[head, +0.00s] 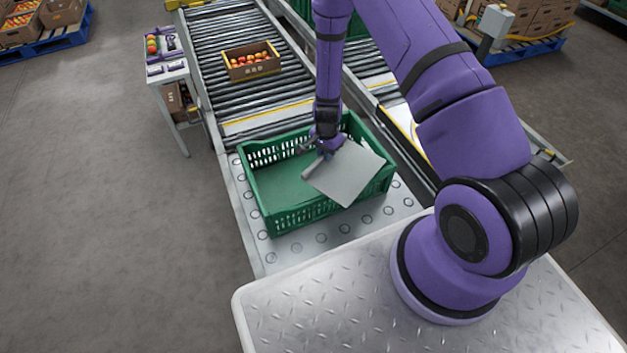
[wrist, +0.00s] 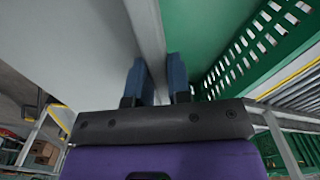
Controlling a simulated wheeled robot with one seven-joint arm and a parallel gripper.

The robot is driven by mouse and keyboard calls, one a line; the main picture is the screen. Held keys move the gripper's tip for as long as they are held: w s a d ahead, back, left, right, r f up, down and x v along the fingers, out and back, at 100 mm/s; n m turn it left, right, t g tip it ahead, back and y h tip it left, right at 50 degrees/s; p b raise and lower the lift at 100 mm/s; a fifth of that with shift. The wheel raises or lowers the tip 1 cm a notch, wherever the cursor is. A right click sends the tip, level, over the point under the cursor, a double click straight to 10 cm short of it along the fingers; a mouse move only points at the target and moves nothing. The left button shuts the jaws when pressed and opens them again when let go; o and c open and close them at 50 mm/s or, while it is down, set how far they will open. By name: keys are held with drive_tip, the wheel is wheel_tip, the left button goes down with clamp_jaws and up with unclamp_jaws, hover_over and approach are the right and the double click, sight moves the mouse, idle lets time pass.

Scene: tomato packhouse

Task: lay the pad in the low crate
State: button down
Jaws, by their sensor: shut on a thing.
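The pad (head: 346,172) is a flat, light grey sheet with a raised strip along one edge. It is over the right part of the green low crate (head: 290,219), turned at an angle to the crate's walls. My gripper (head: 322,155) is above the crate and shut on the pad's raised strip. In the wrist view the two blue fingers of my gripper (wrist: 160,78) pinch the strip, with the pad (wrist: 70,50) spreading to the left. The crate's slotted wall (wrist: 270,40) shows at right there. Whether the pad touches the crate floor, I cannot tell.
The crate stands on a metal ball-transfer table (head: 322,238). Behind it, a roller conveyor (head: 240,85) carries a box of tomatoes (head: 250,72). A small side table (head: 165,70) with tomatoes stands at left. The crate's left half is empty.

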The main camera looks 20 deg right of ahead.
drive_tip(key=m, duration=0.4)
drive_tip(key=shift+w+f+m, duration=0.3)
drive_tip(key=shift+f, duration=0.05)
drive_tip(key=w+f+m, duration=0.1)
drive_tip(key=f+m, duration=0.4)
drive_tip(key=m, duration=0.1)
drive_tip(key=w+f+m, duration=0.1)
drive_tip(key=f+m, duration=0.4)
drive_tip(key=m, duration=0.1)
drive_tip(key=w+f+m, duration=0.1)
drive_tip(key=f+m, duration=0.5)
drive_tip(key=shift+w+m, duration=0.4)
drive_tip(key=c, duration=1.1)
unclamp_jaws()
drive_tip(key=shift+o, duration=0.2)
